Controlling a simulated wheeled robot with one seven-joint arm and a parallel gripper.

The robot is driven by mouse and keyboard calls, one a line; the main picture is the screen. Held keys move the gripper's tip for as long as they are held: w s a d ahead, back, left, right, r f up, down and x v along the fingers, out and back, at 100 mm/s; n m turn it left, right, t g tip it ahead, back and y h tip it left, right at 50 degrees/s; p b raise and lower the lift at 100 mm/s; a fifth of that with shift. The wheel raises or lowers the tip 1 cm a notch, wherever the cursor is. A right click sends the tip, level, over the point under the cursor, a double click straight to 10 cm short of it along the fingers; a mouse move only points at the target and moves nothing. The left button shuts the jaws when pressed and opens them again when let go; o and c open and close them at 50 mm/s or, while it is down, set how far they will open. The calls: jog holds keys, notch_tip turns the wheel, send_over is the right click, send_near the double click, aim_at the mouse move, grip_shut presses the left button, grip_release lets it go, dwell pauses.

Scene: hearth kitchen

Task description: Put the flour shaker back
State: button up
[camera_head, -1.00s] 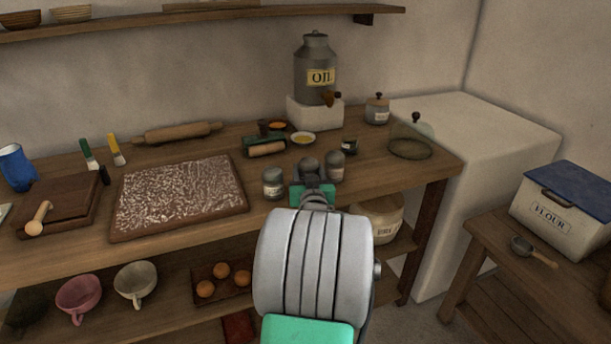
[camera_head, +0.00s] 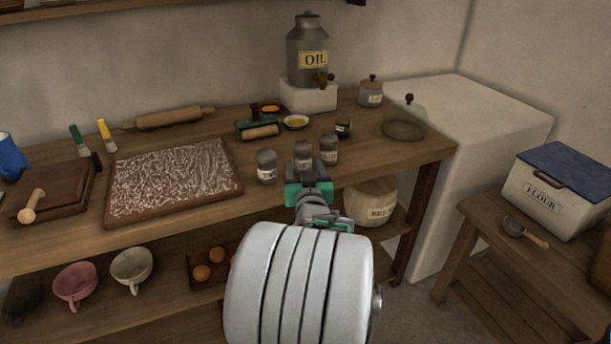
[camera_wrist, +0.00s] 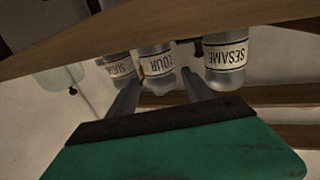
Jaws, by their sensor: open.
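The flour shaker (camera_head: 304,150) is a small grey jar standing upright near the front edge of the wooden workbench (camera_head: 380,158), between two similar shakers. In the wrist view, which is upside down, the flour shaker (camera_wrist: 156,62) shows its FLOUR label, partly cut off. My gripper (camera_head: 304,172) is open at the bench's front edge, right in front of this shaker. In the wrist view its two fingers reach to either side of the flour shaker. I cannot tell whether they touch it. The shaker's lower part is hidden behind my gripper in the head view.
The sesame shaker (camera_head: 266,167) stands close on the left and the sugar shaker (camera_head: 329,149) close on the right. A floured board (camera_head: 172,181) lies further left. An oil can (camera_head: 309,55) stands behind. A flour bin (camera_head: 547,196) sits on a side table at right.

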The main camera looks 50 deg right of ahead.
jog(key=v, duration=0.5)
jog(key=shift+s+a, duration=0.2)
jog(key=shift+a, duration=0.05)
jog(key=w+a+y+p, duration=0.1)
jog(key=w, duration=0.1)
jog(key=w+a+r+n+y+p, duration=0.1)
jog(key=w+a, duration=0.1)
jog(key=w+a+n+t+y+p, duration=0.1)
jog(key=w+a, duration=0.1)
jog(key=shift+a+r+y, duration=0.2)
jog(key=shift+a+y, duration=0.05)
jog(key=shift+y, duration=0.05)
jog(key=w+a+r+n+g+y+p, duration=0.1)
jog(key=w+a+n+g+y+p, duration=0.2)
jog(key=a, duration=0.7)
jog(key=w+a+r+n+g+y+p, duration=0.1)
jog(key=w+a+n+y+p, duration=0.3)
jog(key=a, duration=0.6)
jog(key=s+a+r+g+y+p, duration=0.2)
jog(key=s+a+g+p, duration=0.3)
jog(key=s+a, duration=0.5)
jog(key=a+r+p, duration=0.1)
jog(key=a, duration=0.2)
jog(key=shift+s+r+n+y, duration=0.3)
jog(key=shift+s+r+y, duration=0.05)
jog(key=shift+r+y, duration=0.05)
